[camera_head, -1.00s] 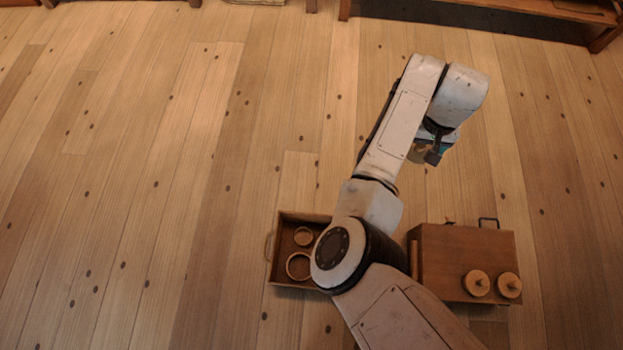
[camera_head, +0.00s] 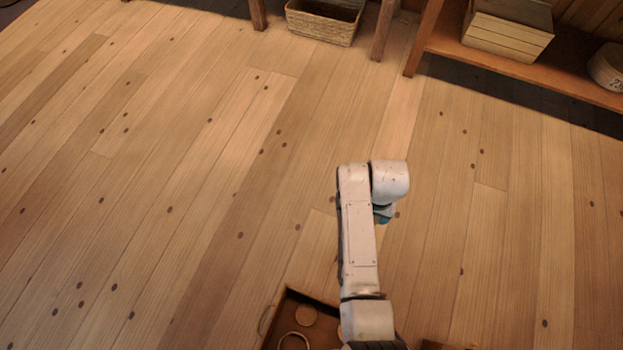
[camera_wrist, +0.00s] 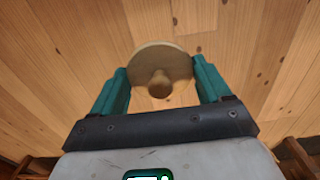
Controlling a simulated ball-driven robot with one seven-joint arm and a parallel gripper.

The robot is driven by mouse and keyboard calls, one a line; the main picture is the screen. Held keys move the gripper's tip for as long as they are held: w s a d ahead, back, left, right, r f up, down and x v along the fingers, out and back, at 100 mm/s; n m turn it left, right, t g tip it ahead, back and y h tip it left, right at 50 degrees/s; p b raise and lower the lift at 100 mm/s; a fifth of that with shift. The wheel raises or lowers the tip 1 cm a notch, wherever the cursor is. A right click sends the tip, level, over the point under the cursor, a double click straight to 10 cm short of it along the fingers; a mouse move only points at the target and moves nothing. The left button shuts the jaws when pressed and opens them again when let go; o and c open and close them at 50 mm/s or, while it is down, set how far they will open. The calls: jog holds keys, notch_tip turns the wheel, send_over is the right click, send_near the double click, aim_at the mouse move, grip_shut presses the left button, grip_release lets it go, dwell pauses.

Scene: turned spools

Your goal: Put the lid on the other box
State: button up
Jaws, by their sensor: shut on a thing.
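In the wrist view, a round, flat wooden lid (camera_wrist: 150,58) with a turned knob sits between the teal fingers of my gripper (camera_wrist: 160,70). The fingers are shut on its edges and the knob faces the camera. In the head view my gripper (camera_head: 384,217) is mostly hidden behind my wrist; the lid cannot be made out there. A dark wooden tray (camera_head: 277,322) shows at the bottom edge, partly cut off. In it are a small round wooden box (camera_head: 306,315) and a larger round one (camera_head: 293,341) with a pale rim. Whether the small one is covered is unclear.
A wooden edge (camera_head: 434,345) shows at the bottom, right of my arm. A wicker basket (camera_head: 322,26) and a shelf (camera_head: 520,68) with a wooden crate (camera_head: 507,38) stand at the back. The plank floor between is clear.

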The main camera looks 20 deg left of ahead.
jog(key=s+a+f+b, duration=0.2)
jog(key=s+f+b, duration=0.2)
jog(key=s+f, duration=0.8)
jog(key=s+a+f+b, duration=0.2)
jog(key=s+f+b, duration=0.2)
jog(key=s+f, duration=0.8)
jog(key=s, duration=0.5)
jog(key=shift+s+a+f, duration=0.2)
jog(key=shift+s+a, duration=0.15)
jog(key=shift+a, duration=0.05)
jog(key=shift+f, duration=0.1)
notch_tip(320, 180, down, 4)
jog(key=b, duration=0.4)
jog(key=shift+f+b, duration=0.2)
jog(key=shift+b, duration=0.1)
jog(key=shift+f, duration=0.1)
jog(key=shift+f, duration=0.25)
